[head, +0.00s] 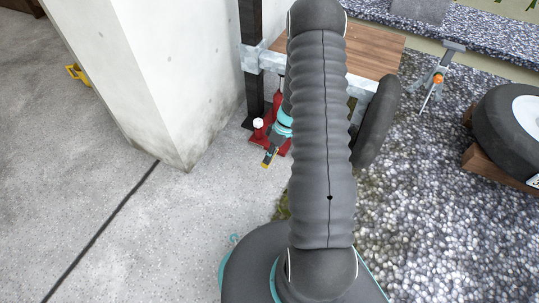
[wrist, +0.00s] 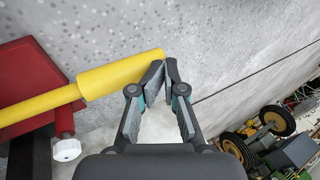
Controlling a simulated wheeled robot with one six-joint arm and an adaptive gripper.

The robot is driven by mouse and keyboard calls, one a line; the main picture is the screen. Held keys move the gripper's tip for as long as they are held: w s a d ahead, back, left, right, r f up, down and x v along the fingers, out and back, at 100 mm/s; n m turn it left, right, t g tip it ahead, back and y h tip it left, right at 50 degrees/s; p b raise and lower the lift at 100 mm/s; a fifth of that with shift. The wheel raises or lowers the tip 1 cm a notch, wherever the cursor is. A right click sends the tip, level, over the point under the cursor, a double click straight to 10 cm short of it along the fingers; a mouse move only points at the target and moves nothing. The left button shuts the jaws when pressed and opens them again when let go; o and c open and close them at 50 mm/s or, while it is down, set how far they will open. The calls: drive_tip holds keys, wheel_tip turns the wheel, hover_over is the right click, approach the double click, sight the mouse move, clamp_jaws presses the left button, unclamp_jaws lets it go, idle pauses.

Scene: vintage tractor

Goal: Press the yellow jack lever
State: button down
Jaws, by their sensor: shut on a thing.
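The yellow jack lever (wrist: 118,75) runs from the red jack at the left to the middle of the wrist view. My gripper (wrist: 165,64) is shut on the lever's free end, with its fingertips close together there. In the head view my gripper (head: 269,156) is low beside the red jack (head: 257,133), and a small yellow end of the lever (head: 264,166) shows at its tips. The red jack body (wrist: 28,85) also shows in the wrist view. My arm hides part of the jack in the head view.
A white wall corner (head: 150,80) stands left of the jack. A wooden trailer bed (head: 375,50) on a metal frame is above and right. Concrete floor (head: 150,240) is clear in front.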

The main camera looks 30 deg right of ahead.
wheel_tip(320, 180, up, 14)
drive_tip(key=s+d+p, duration=0.1)
drive_tip(key=d+p, duration=0.1)
drive_tip(key=shift+s+f, duration=0.2)
drive_tip(key=shift+f, duration=0.05)
drive_tip(key=shift+d, duration=0.1)
idle(0.3)
